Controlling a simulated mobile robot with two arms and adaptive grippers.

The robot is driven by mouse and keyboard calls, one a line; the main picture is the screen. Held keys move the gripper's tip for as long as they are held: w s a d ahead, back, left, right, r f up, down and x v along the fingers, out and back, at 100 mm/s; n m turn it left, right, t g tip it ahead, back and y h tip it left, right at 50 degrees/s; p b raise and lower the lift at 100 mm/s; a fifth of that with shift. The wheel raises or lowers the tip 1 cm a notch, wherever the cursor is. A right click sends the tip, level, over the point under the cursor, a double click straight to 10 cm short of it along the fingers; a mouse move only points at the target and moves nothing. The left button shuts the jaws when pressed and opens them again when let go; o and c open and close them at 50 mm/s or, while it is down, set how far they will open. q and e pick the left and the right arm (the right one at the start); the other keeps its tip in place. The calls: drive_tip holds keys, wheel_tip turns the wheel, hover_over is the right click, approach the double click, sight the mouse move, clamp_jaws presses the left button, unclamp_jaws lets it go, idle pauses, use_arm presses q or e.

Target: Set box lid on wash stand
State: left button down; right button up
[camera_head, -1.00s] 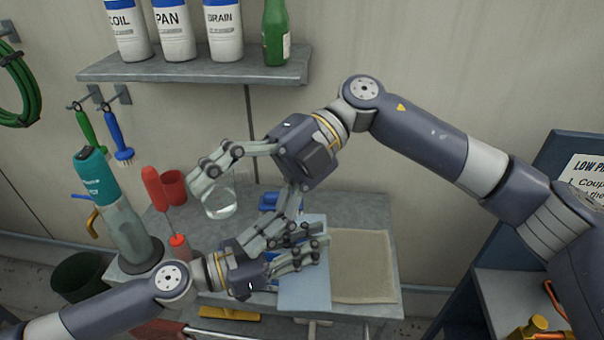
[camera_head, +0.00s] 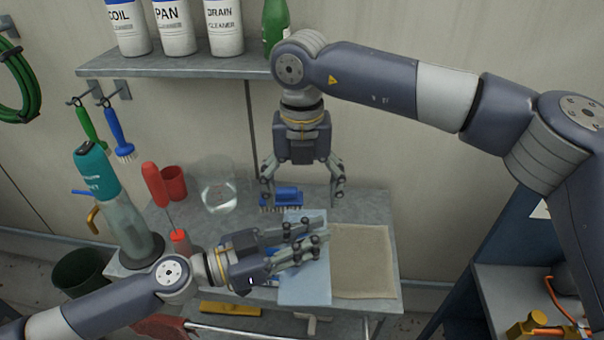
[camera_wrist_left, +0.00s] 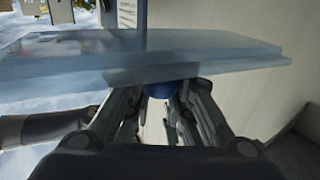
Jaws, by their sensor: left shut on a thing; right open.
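The box lid (camera_head: 305,285) is a flat pale blue panel at the front middle of the grey wash stand (camera_head: 368,207). In the left wrist view the lid (camera_wrist_left: 150,55) is a translucent slab across the picture. My left gripper (camera_head: 317,237) is shut on it, with a blue knob (camera_wrist_left: 162,90) between the fingers. The fingers cover part of the lid. I cannot tell whether the lid touches the stand. My right gripper (camera_head: 302,203) is open and empty, pointing down around and above a blue brush (camera_head: 285,196) at the back of the stand.
A beige mat (camera_head: 360,262) lies right of the lid. A glass jar (camera_head: 217,190), a red cup (camera_head: 173,184), a red-handled tool (camera_head: 154,184) and a teal-topped bottle (camera_head: 120,215) stand on the left. A shelf (camera_head: 180,64) with bottles hangs above.

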sight(303, 219)
wheel_tip(303, 219, down, 7)
drive_tip(key=shift+f, duration=0.15)
drive_tip(key=shift+c, duration=0.4)
drive_tip(key=c, duration=0.7)
use_arm(q)
drive_tip(key=c, duration=1.3)
unclamp_jaws()
